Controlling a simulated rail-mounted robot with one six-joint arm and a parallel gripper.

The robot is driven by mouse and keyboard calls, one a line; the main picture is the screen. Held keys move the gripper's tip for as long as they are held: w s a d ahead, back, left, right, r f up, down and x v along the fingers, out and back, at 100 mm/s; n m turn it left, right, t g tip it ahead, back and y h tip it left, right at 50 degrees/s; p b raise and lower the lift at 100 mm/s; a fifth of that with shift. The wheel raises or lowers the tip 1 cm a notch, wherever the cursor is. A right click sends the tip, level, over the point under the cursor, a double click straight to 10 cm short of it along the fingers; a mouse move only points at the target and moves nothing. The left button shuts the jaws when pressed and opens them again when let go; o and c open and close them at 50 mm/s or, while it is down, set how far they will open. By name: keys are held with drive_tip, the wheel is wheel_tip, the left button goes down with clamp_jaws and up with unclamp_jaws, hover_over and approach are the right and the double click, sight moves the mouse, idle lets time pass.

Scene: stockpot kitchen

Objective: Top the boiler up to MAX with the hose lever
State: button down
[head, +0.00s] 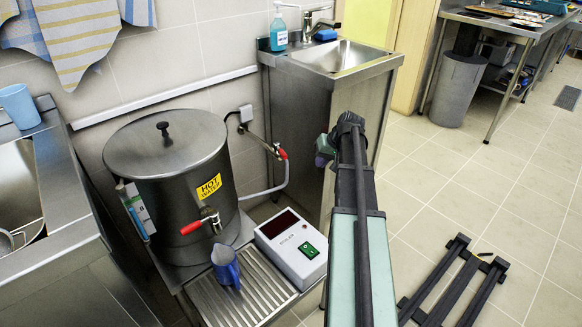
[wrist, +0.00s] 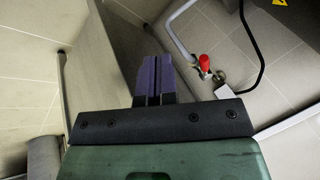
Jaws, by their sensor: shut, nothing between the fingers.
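The steel boiler (head: 150,190) with a lid stands left of centre in the head view, with a yellow HOT WATER label. A narrow gauge with blue in it (head: 138,215) is on its left side; its marks are too small to read. The hose lever (head: 282,154) has a red handle at the wall valve, right of the boiler; it also shows in the wrist view (wrist: 205,63). My gripper (head: 322,152) is right of the lever, in front of the sink cabinet, apart from it. In the wrist view its purple fingers (wrist: 153,68) are shut and empty.
A second red-handled tap (head: 197,226) is on the boiler's front, above a blue jug (head: 226,265) on the drip tray (head: 262,295). A white box with a green switch (head: 291,248) stands beside the jug. The steel sink cabinet (head: 345,85) stands behind my gripper.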

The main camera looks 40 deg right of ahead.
sight(281, 151)
drive_tip(key=w+d+r+n+t, duration=0.2)
drive_tip(key=w+d, duration=0.3)
drive_tip(key=w, duration=0.1)
drive_tip(key=w+a+f+b, duration=0.6)
drive_tip(key=f, duration=0.1)
drive_tip(key=shift+w+a+y, duration=0.35)
drive_tip(key=shift+a+y, duration=0.05)
drive_tip(key=shift+s+t, duration=0.1)
drive_tip(key=shift+t, duration=0.2)
drive_tip(key=shift+a, duration=0.1)
